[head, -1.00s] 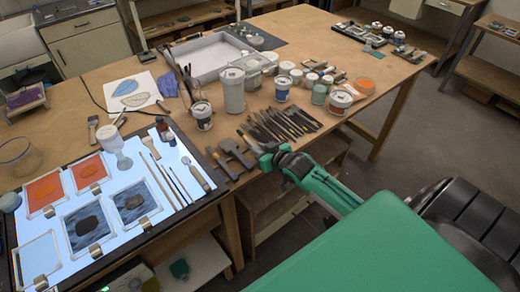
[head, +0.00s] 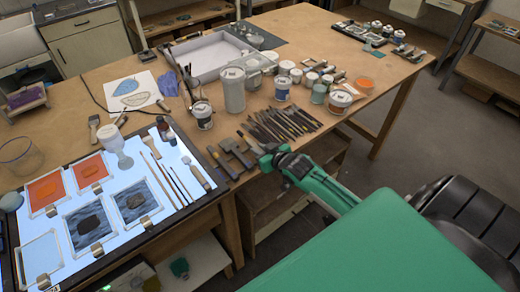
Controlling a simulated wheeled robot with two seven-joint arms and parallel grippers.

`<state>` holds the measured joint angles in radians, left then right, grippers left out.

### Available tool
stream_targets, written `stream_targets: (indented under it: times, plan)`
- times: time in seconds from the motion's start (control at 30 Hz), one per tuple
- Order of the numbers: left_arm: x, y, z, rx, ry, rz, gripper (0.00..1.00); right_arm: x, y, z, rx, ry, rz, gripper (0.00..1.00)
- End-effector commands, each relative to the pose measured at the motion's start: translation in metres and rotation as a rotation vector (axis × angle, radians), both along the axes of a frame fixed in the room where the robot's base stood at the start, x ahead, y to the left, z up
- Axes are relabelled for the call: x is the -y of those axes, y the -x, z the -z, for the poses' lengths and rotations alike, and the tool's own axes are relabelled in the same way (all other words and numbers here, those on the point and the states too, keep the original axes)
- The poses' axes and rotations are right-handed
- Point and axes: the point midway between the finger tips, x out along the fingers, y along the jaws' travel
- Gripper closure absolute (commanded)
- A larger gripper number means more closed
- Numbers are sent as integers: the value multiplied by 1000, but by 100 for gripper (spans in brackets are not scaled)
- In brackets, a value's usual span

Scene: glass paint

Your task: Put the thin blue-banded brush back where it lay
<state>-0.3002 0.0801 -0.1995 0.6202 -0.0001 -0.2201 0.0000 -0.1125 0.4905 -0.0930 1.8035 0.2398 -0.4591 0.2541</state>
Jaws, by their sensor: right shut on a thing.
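My right gripper (head: 257,147) is at the front edge of the large table, just below a row of dark-handled brushes and tools (head: 285,122). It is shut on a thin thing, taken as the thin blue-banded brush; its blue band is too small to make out. The gripper itself hides much of what it holds. On the lit panel (head: 158,222) at left, several slim brushes (head: 170,182) lie side by side, apart from the gripper. My left gripper is not in view.
Broad dark-handled tools (head: 236,155) lie at the table edge left of the gripper. Jars, including a tall white one (head: 232,90), stand behind the brush row. Framed glass pieces (head: 88,225) lie on the panel. Bare wood (head: 400,72) shows at right.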

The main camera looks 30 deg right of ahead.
Motion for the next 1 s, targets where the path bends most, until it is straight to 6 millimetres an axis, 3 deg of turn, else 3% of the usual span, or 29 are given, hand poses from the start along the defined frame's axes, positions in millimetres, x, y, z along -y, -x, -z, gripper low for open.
stream_targets:
  times: [0.9,0.93,1.0]
  plan:
    - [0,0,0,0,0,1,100,0,0,6,0,0,0,100]
    - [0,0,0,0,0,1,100,0,0,6,0,0,0,77]
    - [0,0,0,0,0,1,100,0,0,6,0,0,0,63]
